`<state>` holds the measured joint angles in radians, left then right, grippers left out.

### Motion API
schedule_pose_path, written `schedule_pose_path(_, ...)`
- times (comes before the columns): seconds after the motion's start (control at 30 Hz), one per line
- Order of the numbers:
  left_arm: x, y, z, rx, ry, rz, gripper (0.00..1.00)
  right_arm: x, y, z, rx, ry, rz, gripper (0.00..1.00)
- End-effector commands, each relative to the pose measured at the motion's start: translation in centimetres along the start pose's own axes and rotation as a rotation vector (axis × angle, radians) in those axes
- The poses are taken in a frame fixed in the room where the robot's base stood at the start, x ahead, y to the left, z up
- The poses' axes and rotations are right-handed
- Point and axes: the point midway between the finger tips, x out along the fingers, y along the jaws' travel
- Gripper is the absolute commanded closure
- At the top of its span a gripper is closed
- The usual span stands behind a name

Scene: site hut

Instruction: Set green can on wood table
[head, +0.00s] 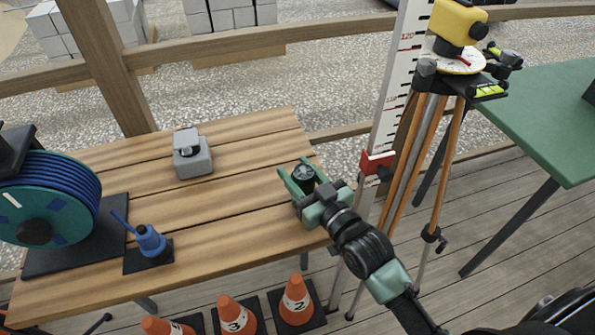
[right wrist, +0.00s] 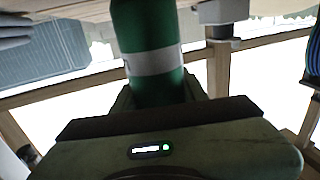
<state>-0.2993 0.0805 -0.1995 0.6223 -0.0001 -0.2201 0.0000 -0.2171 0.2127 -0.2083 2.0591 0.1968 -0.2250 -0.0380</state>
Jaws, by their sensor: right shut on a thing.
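The wood table (head: 235,215) has a plank top and fills the left and middle of the head view. My right gripper (head: 304,180) is over its right end, shut on the green can. In the right wrist view the green can (right wrist: 147,25) has a white band and is held between the jaws. I cannot tell whether the can's base touches the tabletop. My left gripper is not in view.
A tripod with a yellow instrument (head: 458,22) stands right of the table. Orange cones (head: 297,300) stand in front. The table's middle is clear.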

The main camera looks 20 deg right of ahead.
Motion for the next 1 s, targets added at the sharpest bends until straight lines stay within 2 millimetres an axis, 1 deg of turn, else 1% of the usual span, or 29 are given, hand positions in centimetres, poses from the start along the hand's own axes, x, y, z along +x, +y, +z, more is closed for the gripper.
schedule_pose_path(0.17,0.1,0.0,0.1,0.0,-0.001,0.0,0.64,0.0,0.0,0.2,0.0,-0.001,0.0,1.0)
schedule_pose_path(0.2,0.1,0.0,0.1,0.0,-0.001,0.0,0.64,0.0,0.0,0.3,0.0,0.0,0.0,0.55)
schedule_pose_path(0.27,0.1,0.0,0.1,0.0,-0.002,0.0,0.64,0.0,0.0,0.2,0.0,0.0,0.0,0.38)
schedule_pose_path(0.3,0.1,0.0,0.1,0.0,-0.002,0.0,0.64,0.0,0.0,0.2,0.0,0.0,0.0,0.35)
schedule_pose_path(0.67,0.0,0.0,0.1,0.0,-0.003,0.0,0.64,-0.1,0.0,-0.1,0.0,0.0,0.0,0.35)
schedule_pose_path(0.77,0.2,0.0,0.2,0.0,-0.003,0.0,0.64,-1.4,0.0,0.1,0.0,-0.003,0.001,0.35)
schedule_pose_path(0.87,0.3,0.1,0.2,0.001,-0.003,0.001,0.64,-3.4,0.0,0.1,0.001,-0.003,0.0,0.35)
schedule_pose_path(1.0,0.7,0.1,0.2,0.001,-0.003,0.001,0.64,-6.5,0.0,0.2,0.0,-0.004,0.0,0.35)
